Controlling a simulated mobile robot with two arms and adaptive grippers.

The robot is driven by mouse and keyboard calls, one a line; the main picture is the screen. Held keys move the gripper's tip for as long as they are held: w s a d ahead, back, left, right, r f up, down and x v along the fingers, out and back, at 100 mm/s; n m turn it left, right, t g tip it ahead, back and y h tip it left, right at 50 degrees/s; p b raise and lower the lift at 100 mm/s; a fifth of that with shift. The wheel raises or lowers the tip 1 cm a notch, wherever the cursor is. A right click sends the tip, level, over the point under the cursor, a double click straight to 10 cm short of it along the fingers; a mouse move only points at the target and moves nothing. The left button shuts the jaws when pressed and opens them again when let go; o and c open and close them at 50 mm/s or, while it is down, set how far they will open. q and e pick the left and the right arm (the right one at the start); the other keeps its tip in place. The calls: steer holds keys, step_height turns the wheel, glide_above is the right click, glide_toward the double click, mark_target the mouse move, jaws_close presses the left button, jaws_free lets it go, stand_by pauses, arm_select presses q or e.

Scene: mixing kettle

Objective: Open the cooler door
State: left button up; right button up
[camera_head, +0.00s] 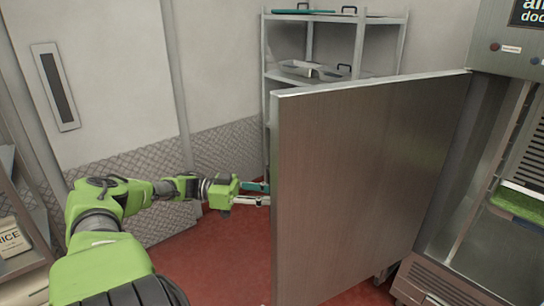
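The cooler door (365,180) is a large brushed-metal panel. It stands swung wide open, joined to the left side of the cooler (455,270), and reaches out toward the left. My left gripper (262,194) is at the door's free left edge, low down. Its two fingers look spread apart, with their tips close to or behind the edge. I cannot tell whether they touch the door. No handle shows on the side of the door facing me. My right gripper is not in view.
Inside the cooler on the right, a green tray (518,203) sits on a rack. A metal shelf unit (360,45) with trays stands behind the door. A shelf with a box marked RICE (12,240) is at the left edge. Red floor (215,260) is bare between.

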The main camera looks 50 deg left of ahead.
arm_select(q)
steer(key=shift+s, duration=0.1)
steer(key=v, duration=1.2)
stand_by(0.4)
